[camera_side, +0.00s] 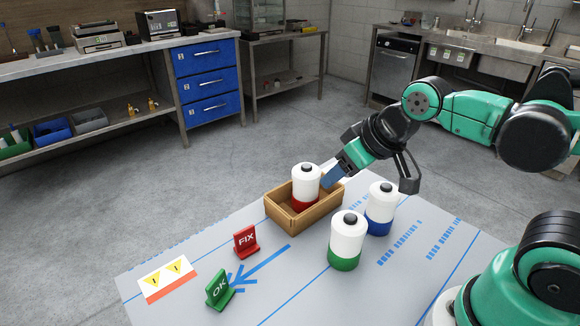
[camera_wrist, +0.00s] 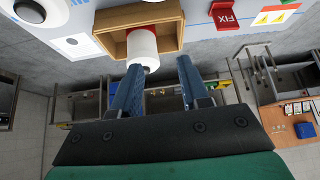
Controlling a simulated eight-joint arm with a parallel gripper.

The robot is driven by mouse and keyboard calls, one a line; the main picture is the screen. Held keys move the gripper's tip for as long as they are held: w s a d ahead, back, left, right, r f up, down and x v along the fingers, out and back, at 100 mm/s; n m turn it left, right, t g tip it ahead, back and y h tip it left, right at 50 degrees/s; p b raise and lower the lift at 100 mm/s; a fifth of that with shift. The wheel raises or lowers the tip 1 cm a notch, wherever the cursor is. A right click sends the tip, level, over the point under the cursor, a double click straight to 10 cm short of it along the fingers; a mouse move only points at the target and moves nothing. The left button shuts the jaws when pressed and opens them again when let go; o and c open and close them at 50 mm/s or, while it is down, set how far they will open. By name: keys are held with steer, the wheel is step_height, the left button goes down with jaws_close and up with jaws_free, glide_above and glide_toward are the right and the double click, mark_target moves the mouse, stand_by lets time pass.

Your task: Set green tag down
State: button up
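The green tag (camera_side: 219,289), marked OK, stands upright on the grey table (camera_side: 190,245) near its front left edge, beside the blue arrow's head. It does not show in the wrist view. My gripper (camera_side: 333,177) is far from it, above the wooden box's right end. In the wrist view, the two blue fingers of my gripper (camera_wrist: 158,66) are apart with nothing between them. The white canister with a red band (camera_side: 306,185) stands in the wooden box (camera_side: 300,219), just beyond the fingertips; it also shows in the wrist view (camera_wrist: 142,48).
The red FIX tag (camera_side: 245,241) stands between box and green tag; the wrist view shows it too (camera_wrist: 225,16). A warning card (camera_side: 167,279) lies at left. Green-banded (camera_side: 346,240) and blue-banded (camera_side: 381,207) canisters stand right of the box. The arrow area is clear.

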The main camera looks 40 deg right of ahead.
steer(key=o, duration=0.4)
steer(key=shift+s+d+f+m, duration=0.1)
steer(key=shift+s+d+m, duration=0.1)
steer(key=shift+d+m, duration=0.15)
steer(key=shift+c, duration=0.2)
